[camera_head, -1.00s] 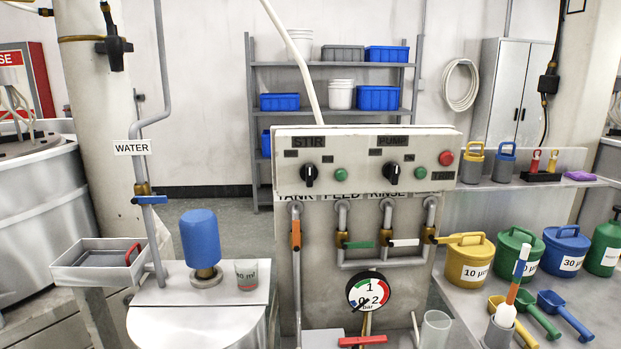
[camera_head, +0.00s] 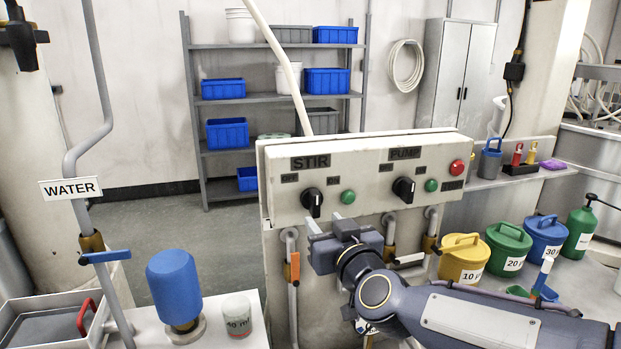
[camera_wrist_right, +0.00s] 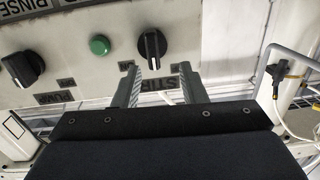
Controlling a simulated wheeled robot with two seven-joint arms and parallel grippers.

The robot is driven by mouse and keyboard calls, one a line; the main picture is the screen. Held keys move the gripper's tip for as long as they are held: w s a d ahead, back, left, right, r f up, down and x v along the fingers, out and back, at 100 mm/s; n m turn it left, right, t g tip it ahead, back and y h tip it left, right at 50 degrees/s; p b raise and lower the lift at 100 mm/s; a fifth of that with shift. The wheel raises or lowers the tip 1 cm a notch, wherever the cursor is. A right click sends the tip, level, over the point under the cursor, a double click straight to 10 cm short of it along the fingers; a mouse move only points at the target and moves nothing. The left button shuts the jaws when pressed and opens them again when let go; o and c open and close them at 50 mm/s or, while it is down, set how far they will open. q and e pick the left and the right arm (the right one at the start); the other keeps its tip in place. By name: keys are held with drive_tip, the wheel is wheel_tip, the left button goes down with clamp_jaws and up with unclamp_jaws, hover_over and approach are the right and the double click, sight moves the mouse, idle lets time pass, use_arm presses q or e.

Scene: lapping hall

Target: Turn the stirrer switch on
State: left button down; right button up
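The stirrer switch (camera_head: 312,202) is a black rotary knob under the STIR label at the left of the pale control panel (camera_head: 375,160). Its grip bar stands roughly upright. My right gripper (camera_head: 330,228) is just below and in front of the knob, fingers towards the panel. In the right wrist view the gripper (camera_wrist_right: 157,68) is open and empty, the knob lying ahead between the fingertip lines. I see no contact. My left gripper is not in view.
A green button (camera_head: 347,197) sits right of the knob, then the PUMP knob (camera_head: 404,189) and a red button (camera_head: 457,167). Valve pipes with an orange handle (camera_head: 295,268) run below.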

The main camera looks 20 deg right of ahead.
sight(317, 202)
drive_tip(key=shift+w+d+r+h, duration=0.1)
drive_tip(key=shift+w+r+h, duration=0.2)
drive_tip(key=shift+w, duration=0.15)
drive_tip(key=shift+w+d+r+h, duration=0.1)
drive_tip(key=shift+w+r+h, duration=0.1)
drive_tip(key=shift+w+h, duration=0.15)
drive_tip(key=w, duration=0.7)
drive_tip(key=shift+w, duration=0.1)
clamp_jaws()
